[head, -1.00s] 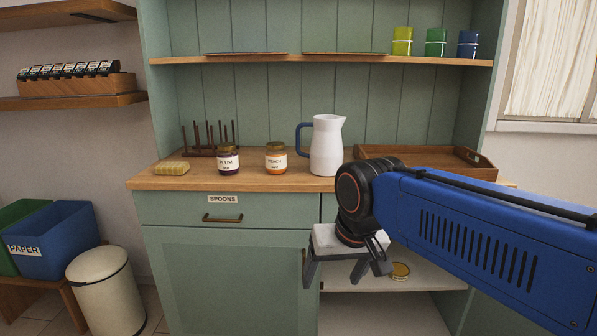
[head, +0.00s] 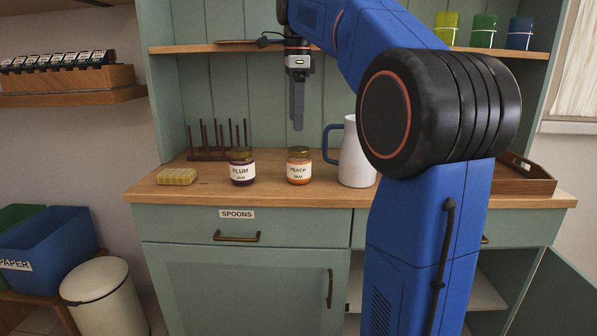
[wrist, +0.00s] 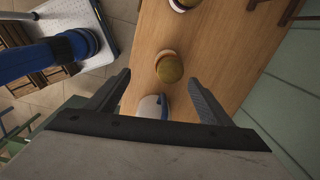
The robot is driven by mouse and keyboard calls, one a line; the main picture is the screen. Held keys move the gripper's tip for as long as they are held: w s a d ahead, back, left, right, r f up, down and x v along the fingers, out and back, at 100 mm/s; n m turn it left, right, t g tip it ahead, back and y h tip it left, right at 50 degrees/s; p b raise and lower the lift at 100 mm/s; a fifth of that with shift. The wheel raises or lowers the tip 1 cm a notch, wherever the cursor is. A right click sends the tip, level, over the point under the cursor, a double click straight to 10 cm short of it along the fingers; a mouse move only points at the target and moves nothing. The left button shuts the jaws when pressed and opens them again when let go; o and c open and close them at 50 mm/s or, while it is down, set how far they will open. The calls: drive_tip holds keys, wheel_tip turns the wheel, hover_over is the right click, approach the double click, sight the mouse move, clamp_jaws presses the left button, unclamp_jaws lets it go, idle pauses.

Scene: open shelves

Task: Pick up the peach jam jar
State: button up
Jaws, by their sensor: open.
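The peach jam jar (head: 299,168) stands upright on the wooden counter. It has a gold lid and a white PEACH label. In the wrist view its lid (wrist: 170,69) shows from above, between and beyond the fingertips. My gripper (head: 297,127) points down above the jar, clear of its lid, and holds nothing. In the head view its fingers overlap each other. In the wrist view the gripper (wrist: 160,77) shows its two fingers wide apart.
A plum jam jar (head: 242,168) stands left of the peach jar. A white jug (head: 352,160) with a blue handle stands close on the right, partly behind my arm. A yellow sponge (head: 177,177) and a peg rack (head: 212,153) are further left. A shelf (head: 190,48) runs above.

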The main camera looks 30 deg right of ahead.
sight(299, 164)
drive_tip(key=f, duration=0.5)
drive_tip(key=w+d+f+m, duration=0.1)
drive_tip(key=f, duration=0.4)
drive_tip(key=w+d+f+m, duration=0.1)
drive_tip(key=f, duration=0.5)
drive_tip(key=shift+w+d, duration=0.1)
drive_tip(key=shift+d, duration=0.05)
drive_tip(key=shift+r, duration=0.1)
drive_tip(key=c, duration=1.4)
drive_tip(key=shift+r, duration=0.1)
